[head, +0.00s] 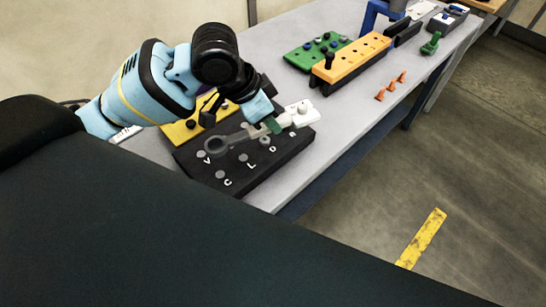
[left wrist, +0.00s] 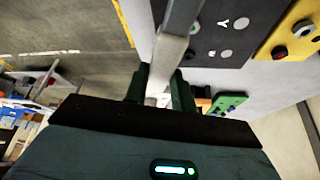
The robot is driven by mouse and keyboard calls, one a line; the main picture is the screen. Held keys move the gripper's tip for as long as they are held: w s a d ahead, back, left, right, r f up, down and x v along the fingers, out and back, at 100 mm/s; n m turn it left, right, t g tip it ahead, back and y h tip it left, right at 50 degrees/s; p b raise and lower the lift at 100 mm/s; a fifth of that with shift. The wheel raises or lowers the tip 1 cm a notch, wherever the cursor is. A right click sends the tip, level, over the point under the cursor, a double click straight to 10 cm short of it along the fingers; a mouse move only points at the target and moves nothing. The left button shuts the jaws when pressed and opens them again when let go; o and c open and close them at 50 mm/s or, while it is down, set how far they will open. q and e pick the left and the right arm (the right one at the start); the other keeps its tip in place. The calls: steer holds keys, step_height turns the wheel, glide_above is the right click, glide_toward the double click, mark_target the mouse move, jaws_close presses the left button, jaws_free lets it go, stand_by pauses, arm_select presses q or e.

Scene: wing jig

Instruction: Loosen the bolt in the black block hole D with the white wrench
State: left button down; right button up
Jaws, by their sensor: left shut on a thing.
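The black block (head: 240,179) lies on the table with letters and round grey spots on its top; it also shows in the left wrist view (left wrist: 207,44). Near the letter D is a grey round piece (head: 265,140), too small to tell how its bolt sits. My left gripper (head: 272,125) has green fingers shut on the pale grey-white wrench (head: 236,138). In the left wrist view the wrench (left wrist: 172,50) runs between the fingers (left wrist: 160,95). My right gripper is not in view.
Farther along are a green block (head: 300,59), an orange block (head: 345,66) and orange pieces (head: 391,87). Bare table lies between.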

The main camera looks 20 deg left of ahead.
arm_select(q)
steer(key=s+d+f+m+g, duration=0.1)
steer(key=s+d+m+g, duration=0.1)
steer(key=m, duration=0.8)
steer(key=s+d+f+m+g, duration=0.2)
steer(key=s+m+g, duration=0.2)
steer(key=m, duration=0.6)
steer(key=shift+s+f+m+g+y, duration=0.3)
steer(key=shift+s+m+g+y, duration=0.1)
steer(key=shift+g, duration=0.4)
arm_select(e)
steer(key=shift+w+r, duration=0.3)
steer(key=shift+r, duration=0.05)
arm_select(q)
steer(key=shift+f, duration=0.2)
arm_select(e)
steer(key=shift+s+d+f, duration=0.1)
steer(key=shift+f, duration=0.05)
